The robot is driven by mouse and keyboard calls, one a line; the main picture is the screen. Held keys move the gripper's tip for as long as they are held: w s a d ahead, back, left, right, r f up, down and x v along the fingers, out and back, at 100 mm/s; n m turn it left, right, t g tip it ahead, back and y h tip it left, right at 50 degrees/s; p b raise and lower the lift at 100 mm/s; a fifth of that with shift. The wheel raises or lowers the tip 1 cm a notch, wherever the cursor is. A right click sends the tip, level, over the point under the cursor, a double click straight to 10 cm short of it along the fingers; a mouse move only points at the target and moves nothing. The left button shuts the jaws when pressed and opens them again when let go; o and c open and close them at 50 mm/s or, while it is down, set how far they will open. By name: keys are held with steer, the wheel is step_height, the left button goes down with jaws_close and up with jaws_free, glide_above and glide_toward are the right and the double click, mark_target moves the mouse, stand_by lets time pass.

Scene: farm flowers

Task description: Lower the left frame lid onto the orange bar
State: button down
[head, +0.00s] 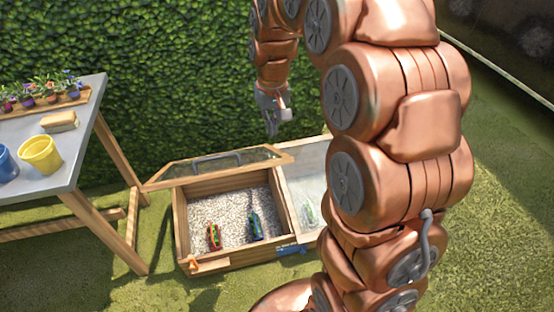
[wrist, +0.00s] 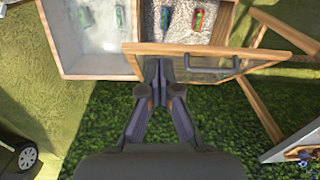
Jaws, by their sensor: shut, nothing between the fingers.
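The left frame lid (head: 182,170), a wood-framed glass pane with a grey handle (head: 217,160), stands raised at the back of the wooden cold frame (head: 181,232). The lid also shows in the wrist view (wrist: 246,54). A small orange bar (head: 193,263) sits at the box's front left corner. My gripper (head: 272,130) is shut and empty, on the hedge side of the lid near its right end. In the wrist view its fingertips (wrist: 158,76) are close to the lid's edge; I cannot tell whether they touch.
Two small colourful items, one red-green (head: 214,238) and one blue-green (head: 254,225), stand on gravel under the open lid. The right compartment is covered by a glass pane (head: 308,165). A blue bar (head: 290,250) is at the front. A potting table (head: 60,180) stands left; a hedge behind.

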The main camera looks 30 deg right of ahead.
steer(key=t+b, duration=0.1)
steer(key=b, duration=0.3)
glide_above(277, 159)
step_height(277, 159, down, 8)
steer(key=shift+m, duration=0.4)
steer(key=f, duration=0.7)
steer(key=w+f, duration=0.1)
steer(key=f, duration=0.3)
steer(key=shift+w+d, duration=0.1)
steer(key=shift+s+a+f, duration=0.2)
steer(key=shift+s+f, duration=0.75)
steer(key=shift+f, duration=0.2)
steer(key=shift+f, duration=0.1)
